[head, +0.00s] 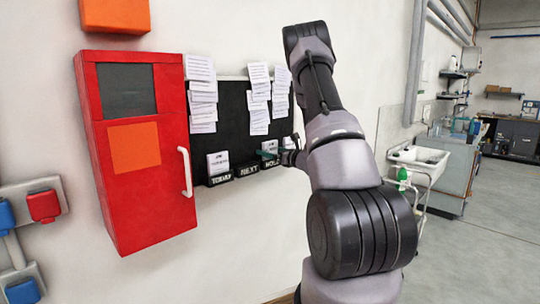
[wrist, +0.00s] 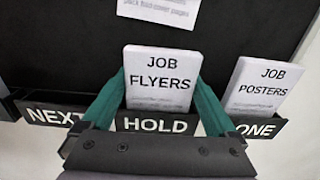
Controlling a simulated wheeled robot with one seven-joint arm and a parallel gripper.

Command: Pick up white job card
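A white job card reading "JOB FLYERS" (wrist: 160,78) stands upright in the HOLD pocket (wrist: 158,124) of the black board, in the wrist view. My gripper (wrist: 160,85) is open, with one green finger beside each side edge of this card. I cannot tell whether the fingers touch it. In the head view my gripper (head: 268,155) is at the board's lower right, partly hidden by my arm. A second white card, "JOB POSTERS" (wrist: 262,85), stands in the pocket to the right. Another white card (head: 218,162) stands in the TODAY pocket.
The NEXT pocket (wrist: 52,115) shows no card. Papers (head: 258,98) hang in columns on the black board (head: 233,110) above the pockets. A red cabinet (head: 140,190) with a white handle is mounted left of the board. A sink (head: 420,160) stands to the right.

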